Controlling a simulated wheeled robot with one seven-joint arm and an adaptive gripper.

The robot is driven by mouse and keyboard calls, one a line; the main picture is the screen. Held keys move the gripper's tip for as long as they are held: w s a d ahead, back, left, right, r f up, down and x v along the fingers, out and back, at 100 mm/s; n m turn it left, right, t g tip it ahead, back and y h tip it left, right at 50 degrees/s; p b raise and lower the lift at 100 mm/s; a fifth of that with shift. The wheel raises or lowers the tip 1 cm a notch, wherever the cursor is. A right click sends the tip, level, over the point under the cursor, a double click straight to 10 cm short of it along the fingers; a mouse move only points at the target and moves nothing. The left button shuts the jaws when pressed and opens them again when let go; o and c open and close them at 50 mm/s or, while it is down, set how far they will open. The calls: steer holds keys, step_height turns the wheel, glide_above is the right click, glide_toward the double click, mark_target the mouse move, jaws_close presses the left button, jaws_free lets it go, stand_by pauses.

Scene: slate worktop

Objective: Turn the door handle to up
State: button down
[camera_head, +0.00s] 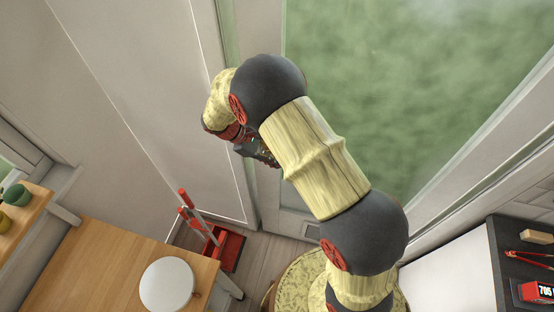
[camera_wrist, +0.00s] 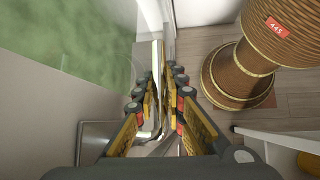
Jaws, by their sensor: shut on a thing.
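The door (camera_head: 400,60) has a large green-tinted glass pane in a pale frame. My gripper (camera_head: 262,155) is at the door's left edge in the head view, where my wrist and arm hide the handle. In the wrist view the pale metal door handle (camera_wrist: 158,72) runs as a narrow bar between the two fingers of my gripper (camera_wrist: 164,88). The fingers are shut on it from both sides. Much of the handle is covered by the finger pads, and I cannot tell its exact angle.
A wooden table (camera_head: 110,262) with a round white object (camera_head: 167,284) stands at the lower left. A red stand (camera_head: 226,248) is on the floor beside it. A dark counter (camera_head: 508,262) with tools is at the lower right. A pale wall panel is left of the door.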

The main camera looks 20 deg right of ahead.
steer(key=shift+r, duration=0.1)
steer(key=c, duration=1.9)
jaws_free()
steer(key=shift+o, duration=0.4)
steer(key=v, duration=1.2)
